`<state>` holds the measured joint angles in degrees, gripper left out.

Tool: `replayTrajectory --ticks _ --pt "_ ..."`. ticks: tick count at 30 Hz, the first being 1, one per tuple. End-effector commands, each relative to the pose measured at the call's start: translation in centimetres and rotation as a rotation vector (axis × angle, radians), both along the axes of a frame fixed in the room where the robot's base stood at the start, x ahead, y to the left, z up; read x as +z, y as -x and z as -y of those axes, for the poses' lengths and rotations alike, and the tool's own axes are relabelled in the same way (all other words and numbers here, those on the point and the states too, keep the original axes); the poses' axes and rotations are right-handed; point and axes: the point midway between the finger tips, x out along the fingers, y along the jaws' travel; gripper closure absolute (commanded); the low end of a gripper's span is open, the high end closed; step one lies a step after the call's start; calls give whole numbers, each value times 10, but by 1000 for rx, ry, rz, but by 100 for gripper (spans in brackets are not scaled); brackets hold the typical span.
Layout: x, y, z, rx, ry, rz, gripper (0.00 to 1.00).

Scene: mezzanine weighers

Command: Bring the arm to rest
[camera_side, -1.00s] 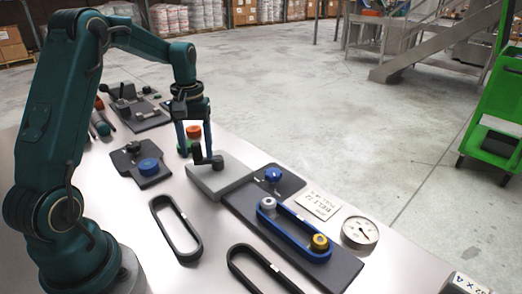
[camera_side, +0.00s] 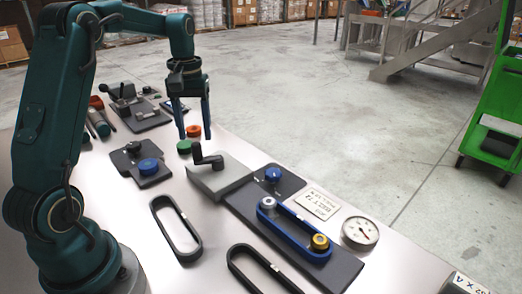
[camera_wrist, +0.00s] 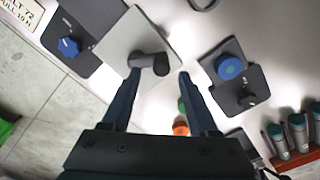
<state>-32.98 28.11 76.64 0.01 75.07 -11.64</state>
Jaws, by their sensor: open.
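My gripper (camera_side: 195,137) is open and empty, pointing down above the far side of the table. Its two dark fingers also show in the wrist view (camera_wrist: 160,74), with nothing between their tips. A grey block (camera_side: 222,181) with a black crank handle (camera_side: 206,159) sits just below and in front of the gripper. In the wrist view the handle (camera_wrist: 150,62) appears just beyond the fingertips, apart from them as far as I can tell. My arm is bent over the table from the left.
An orange cap (camera_side: 193,131) and a green cap (camera_side: 184,147) are close to the fingers. A blue belt (camera_side: 290,236) surrounds two pulleys on a dark plate. Black belts (camera_side: 176,232), a dial gauge (camera_side: 360,231) and a plate with a blue knob (camera_side: 148,167) lie around.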

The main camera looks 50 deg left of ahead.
Motion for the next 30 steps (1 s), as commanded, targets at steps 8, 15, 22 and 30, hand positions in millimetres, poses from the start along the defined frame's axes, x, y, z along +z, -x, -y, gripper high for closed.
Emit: replayTrajectory --ticks 8,15,22,30 --pt "56 1 55 -157 -72 132 40" --pt "84 39 117 -359 -123 264 40" --pt "81 88 160 -556 -156 386 40" --pt "47 131 182 -726 -180 467 40"
